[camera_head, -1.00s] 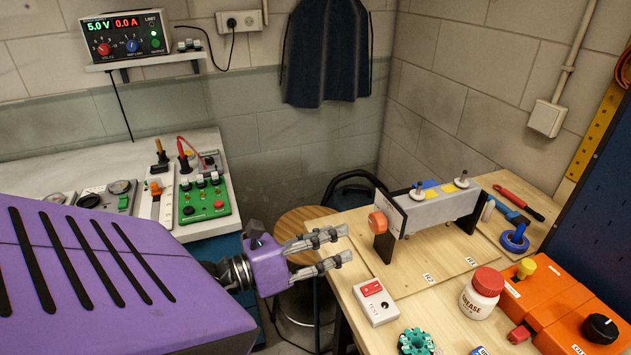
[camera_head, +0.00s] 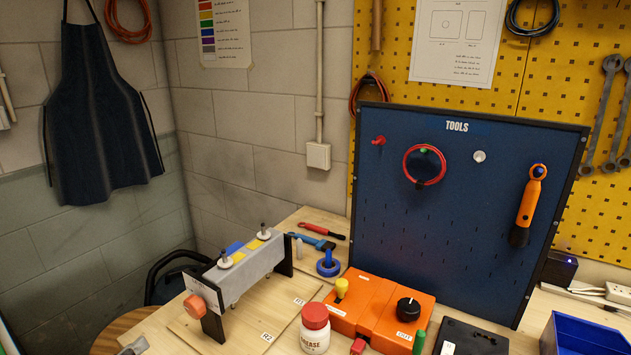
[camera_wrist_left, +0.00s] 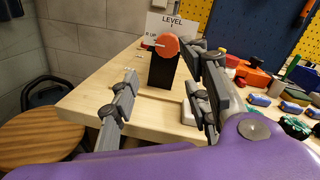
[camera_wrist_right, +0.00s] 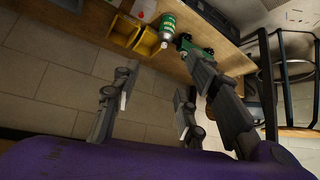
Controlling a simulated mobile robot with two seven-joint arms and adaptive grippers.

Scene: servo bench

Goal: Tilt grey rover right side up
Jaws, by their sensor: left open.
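The likely grey rover is a long grey body (camera_head: 245,268) between two black posts on the bench board. I cannot tell for sure that it is the rover. White discs with dark pegs and yellow patches show on its top. An orange knob (camera_head: 193,306) sits at its near end; it also shows in the left wrist view (camera_wrist_left: 167,45) before a "LEVEL" plate (camera_wrist_left: 182,25). My left gripper (camera_wrist_left: 165,92) is open and empty, short of the knob. A fingertip shows at the head view's bottom left. My right gripper (camera_wrist_right: 155,95) is open and empty, low beside a bench.
Right of the board stand a grease jar (camera_head: 315,330), an orange box (camera_head: 375,310) and a blue tape roll (camera_head: 328,264). A tool board (camera_head: 455,200) rises behind. In the right wrist view, a green can (camera_wrist_right: 168,28) and yellow bins (camera_wrist_right: 148,42) sit near the bench edge.

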